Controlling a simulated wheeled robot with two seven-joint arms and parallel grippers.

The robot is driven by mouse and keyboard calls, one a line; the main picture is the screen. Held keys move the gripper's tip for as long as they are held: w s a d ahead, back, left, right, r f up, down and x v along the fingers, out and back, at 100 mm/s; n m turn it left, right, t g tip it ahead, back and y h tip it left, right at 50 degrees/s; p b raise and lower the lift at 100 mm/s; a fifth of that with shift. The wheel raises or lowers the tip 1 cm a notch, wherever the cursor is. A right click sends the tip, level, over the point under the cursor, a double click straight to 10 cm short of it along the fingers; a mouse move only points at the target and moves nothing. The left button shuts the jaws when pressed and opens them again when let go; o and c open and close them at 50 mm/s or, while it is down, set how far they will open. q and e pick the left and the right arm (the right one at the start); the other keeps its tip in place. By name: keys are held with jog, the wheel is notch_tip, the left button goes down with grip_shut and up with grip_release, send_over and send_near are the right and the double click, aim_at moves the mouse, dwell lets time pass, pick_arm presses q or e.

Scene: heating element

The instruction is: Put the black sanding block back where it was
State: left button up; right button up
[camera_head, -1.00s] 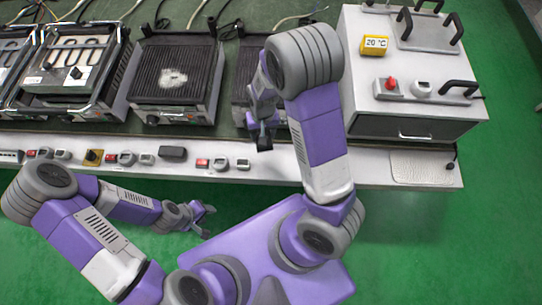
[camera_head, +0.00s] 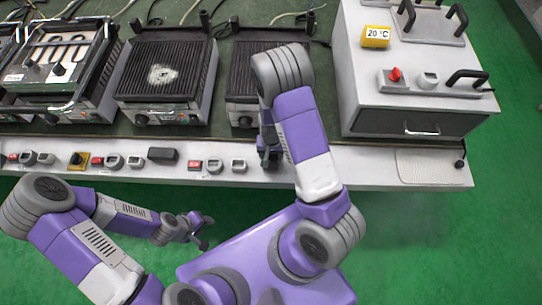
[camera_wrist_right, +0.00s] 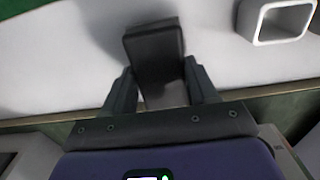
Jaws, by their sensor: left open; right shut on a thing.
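The black sanding block (camera_wrist_right: 154,48) is between the fingers of my right gripper (camera_wrist_right: 160,72) in the right wrist view. The gripper is shut on it, and the block is over the white ledge. A dark shadow lies beside it. I cannot tell whether the block touches the ledge. In the head view my right gripper (camera_head: 269,157) is at the ledge, below the rightmost grill, and my arm partly hides it. My left gripper (camera_head: 204,231) is open and empty, over the green floor in front of the ledge.
Grills (camera_head: 165,80) and a white oven (camera_head: 420,118) stand behind.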

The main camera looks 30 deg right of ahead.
aim_at(271, 155)
jog(key=shift+f, duration=0.5)
jog(key=shift+f, duration=0.2)
jog(key=o, duration=1.4)
jog(key=shift+r, duration=0.1)
notch_tip(271, 155, up, 12)
jog(key=p, duration=0.5)
jog(key=s+a+f, duration=0.1)
jog(key=s+f, duration=0.1)
jog(key=s+a+f+n+y, duration=0.1)
jog(key=s+a+f, duration=0.1)
jog(key=f, duration=0.1)
jog(key=s+a+f+n, duration=0.1)
jog(key=s+a+f, duration=0.1)
jog(key=f, duration=0.1)
jog(key=shift+s+a+y, duration=0.1)
jog(key=shift+s+y, duration=0.2)
jog(key=shift+s, duration=0.05)
jog(key=s+a+f+n+y, duration=0.1)
jog(key=s+a+y, duration=0.1)
jog(key=s+a, duration=0.2)
jog(key=a, duration=0.3)
jog(key=shift+a+f+n+t+y, duration=0.3)
jog(key=shift+a+n, duration=0.1)
